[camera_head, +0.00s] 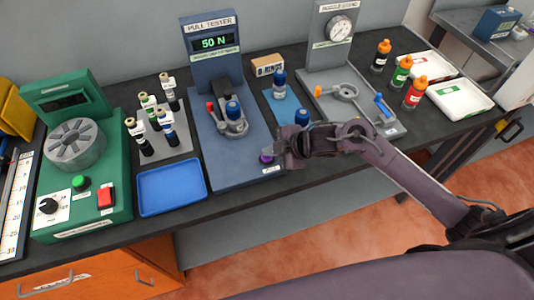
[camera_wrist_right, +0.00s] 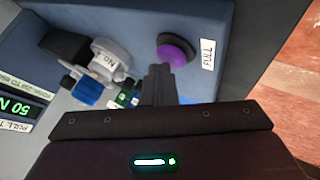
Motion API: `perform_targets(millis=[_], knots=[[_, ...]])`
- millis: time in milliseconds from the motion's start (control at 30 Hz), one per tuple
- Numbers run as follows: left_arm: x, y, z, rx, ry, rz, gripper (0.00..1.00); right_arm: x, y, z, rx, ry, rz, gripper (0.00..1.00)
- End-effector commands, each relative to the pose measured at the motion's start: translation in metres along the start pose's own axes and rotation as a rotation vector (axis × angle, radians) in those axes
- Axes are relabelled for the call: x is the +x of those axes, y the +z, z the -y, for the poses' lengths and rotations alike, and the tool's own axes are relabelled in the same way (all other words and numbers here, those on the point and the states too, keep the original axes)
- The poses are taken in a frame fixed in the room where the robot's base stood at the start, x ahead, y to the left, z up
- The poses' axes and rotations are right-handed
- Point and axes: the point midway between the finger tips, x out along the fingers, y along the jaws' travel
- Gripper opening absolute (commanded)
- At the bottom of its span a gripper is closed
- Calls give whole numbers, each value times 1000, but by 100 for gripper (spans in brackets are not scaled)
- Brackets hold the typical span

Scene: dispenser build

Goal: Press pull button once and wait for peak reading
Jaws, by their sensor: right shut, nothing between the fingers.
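The blue-grey pull tester (camera_head: 215,72) stands at the middle of the bench, and its green display (camera_head: 213,43) reads 50 N. A blue-capped vial (camera_head: 233,110) sits in its grey clamp; the clamp (camera_wrist_right: 108,60) also shows in the right wrist view. The purple pull button (camera_head: 267,157) is at the front right of the tester base, beside the PULL label; the button (camera_wrist_right: 180,52) is plain in the wrist view. My right gripper (camera_head: 279,150) is shut and empty, its fingertips (camera_wrist_right: 159,72) close beside the button. I cannot tell whether they touch it. My left gripper is out of view.
Left of the tester are a blue tray (camera_head: 170,187), a rack of vials (camera_head: 163,130) and a green machine (camera_head: 77,165). To the right are a blue mat (camera_head: 273,98) with a vial, a gauge stand (camera_head: 328,62) and several dropper bottles (camera_head: 400,73).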

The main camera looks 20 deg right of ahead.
Motion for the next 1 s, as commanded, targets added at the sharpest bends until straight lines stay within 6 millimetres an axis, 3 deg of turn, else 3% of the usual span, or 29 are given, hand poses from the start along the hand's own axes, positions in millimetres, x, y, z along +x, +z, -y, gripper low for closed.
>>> perform_targets(millis=[400,833,1000], knots=[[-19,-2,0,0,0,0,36,-14,-9,-9,0,-2,2,0],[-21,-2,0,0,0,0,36,-15,-11,-11,0,-1,1,0],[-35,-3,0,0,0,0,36,-25,-18,-18,0,0,1,0]])
